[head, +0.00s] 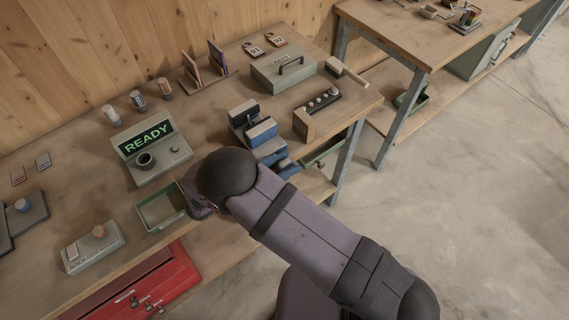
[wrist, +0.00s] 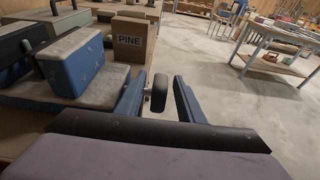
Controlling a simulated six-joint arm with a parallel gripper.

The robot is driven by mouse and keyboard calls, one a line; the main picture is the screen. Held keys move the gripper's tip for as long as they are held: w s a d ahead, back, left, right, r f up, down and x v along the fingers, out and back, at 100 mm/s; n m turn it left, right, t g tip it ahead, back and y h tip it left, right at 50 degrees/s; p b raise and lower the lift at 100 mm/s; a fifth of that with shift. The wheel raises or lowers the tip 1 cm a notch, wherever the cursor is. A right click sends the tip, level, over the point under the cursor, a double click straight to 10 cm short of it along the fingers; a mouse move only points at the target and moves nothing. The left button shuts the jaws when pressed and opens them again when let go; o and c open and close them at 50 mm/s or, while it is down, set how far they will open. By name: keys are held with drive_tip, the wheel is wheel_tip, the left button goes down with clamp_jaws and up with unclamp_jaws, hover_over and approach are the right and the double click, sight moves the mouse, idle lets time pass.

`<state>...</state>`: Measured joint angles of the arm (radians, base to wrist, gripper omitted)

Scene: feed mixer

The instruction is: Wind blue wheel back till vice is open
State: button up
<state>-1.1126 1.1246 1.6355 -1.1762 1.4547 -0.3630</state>
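The vice (head: 262,133) is blue and grey and stands near the bench's front edge. In the wrist view its blue jaw block (wrist: 75,66) stands at the left on a grey bed; I cannot tell how wide the jaw gap is. A dark, rounded part (wrist: 159,93) on a short light shaft, probably the wheel seen edge-on, shows beyond and between my fingers; its blue colour does not show. My gripper (wrist: 158,100) is open, a finger on either side of this part, with clear room at the right finger. In the head view my arm hides most of the gripper.
A wooden block marked PINE (wrist: 130,38) stands beside the vice. A dark strip with knobs (head: 318,102) and a grey-green case with a handle (head: 283,70) lie behind. A green tray (head: 160,207) and READY console (head: 152,150) are left. Open floor lies right.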

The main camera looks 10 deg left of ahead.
sight(279, 168)
drive_tip(key=shift+s+a+b, duration=0.4)
drive_tip(key=shift+a, duration=0.1)
drive_tip(key=shift+b+v, duration=1.15)
drive_tip(key=shift+v, duration=1.9)
drive_tip(key=shift+r, duration=0.2)
